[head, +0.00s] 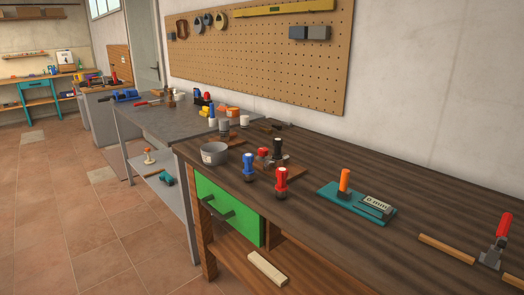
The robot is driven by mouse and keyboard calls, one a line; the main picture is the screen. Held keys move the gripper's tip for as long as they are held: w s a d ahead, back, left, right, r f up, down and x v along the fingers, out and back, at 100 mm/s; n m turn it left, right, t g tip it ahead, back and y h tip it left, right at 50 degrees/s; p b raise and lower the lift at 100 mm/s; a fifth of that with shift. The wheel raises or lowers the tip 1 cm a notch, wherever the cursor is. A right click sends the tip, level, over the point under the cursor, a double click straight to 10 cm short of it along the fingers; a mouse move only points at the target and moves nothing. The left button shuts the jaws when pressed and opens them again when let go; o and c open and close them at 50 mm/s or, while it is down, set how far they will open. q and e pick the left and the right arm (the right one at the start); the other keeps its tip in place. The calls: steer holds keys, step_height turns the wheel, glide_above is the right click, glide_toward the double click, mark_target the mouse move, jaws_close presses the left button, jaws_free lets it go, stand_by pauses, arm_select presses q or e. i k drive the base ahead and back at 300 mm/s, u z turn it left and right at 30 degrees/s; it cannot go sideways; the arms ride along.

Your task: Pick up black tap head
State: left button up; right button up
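A black-topped piece, which looks like the black tap head (277,146), stands upright towards the back of the dark wooden workbench (420,190). It is beside a smaller red-topped piece (263,152), on or just behind a flat brown block (287,168). A blue tap head (249,165) and a red tap head (281,180) stand upright closer to the bench's front edge. Neither of my grippers is in view.
A grey bowl (214,153) stands left of the tap heads. A teal plate (345,205) with an orange handle (345,180) lies to the right. A red-handled clamp (498,238) is at the far right. A pegboard (260,60) hangs behind. A green drawer (228,208) is below.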

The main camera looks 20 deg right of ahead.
mark_target(277, 142)
steer(key=u, duration=0.35)
steer(key=k, duration=0.5)
steer(key=u, duration=0.7)
steer(key=i, duration=2.2)
steer(key=z, duration=1.05)
steer(key=i, duration=1.4)
steer(key=z, duration=1.3)
